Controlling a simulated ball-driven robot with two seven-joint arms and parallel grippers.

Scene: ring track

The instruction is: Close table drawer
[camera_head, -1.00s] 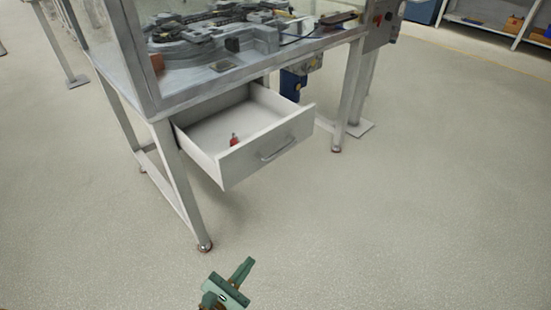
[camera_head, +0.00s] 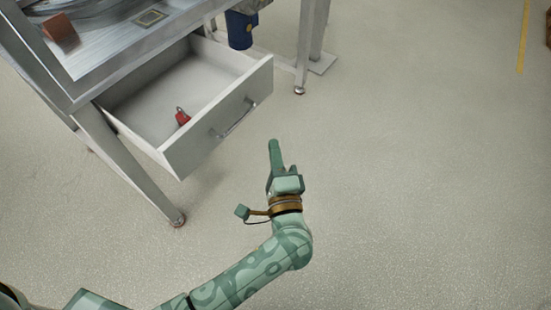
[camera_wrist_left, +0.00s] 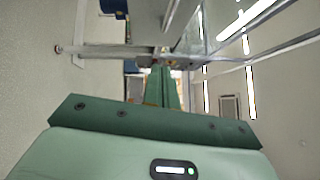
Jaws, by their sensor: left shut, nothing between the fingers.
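The white table drawer (camera_head: 218,125) is pulled out from under the metal table (camera_head: 80,80). Its front carries a thin bar handle (camera_head: 234,117). A small red object (camera_head: 182,116) lies inside the drawer. My left gripper (camera_head: 274,148) is in front of the drawer, to the right of the handle in the head view, apart from the front as far as I can tell. Its fingers are together and empty. They also show in the left wrist view (camera_wrist_left: 164,88), pointing towards the table's structure. My right gripper is in neither current view.
A table leg (camera_head: 140,165) stands left of the drawer and another leg (camera_head: 305,50) stands behind it to the right. A blue cylindrical part (camera_head: 239,30) hangs under the tabletop. The floor (camera_head: 430,170) to the right is clear.

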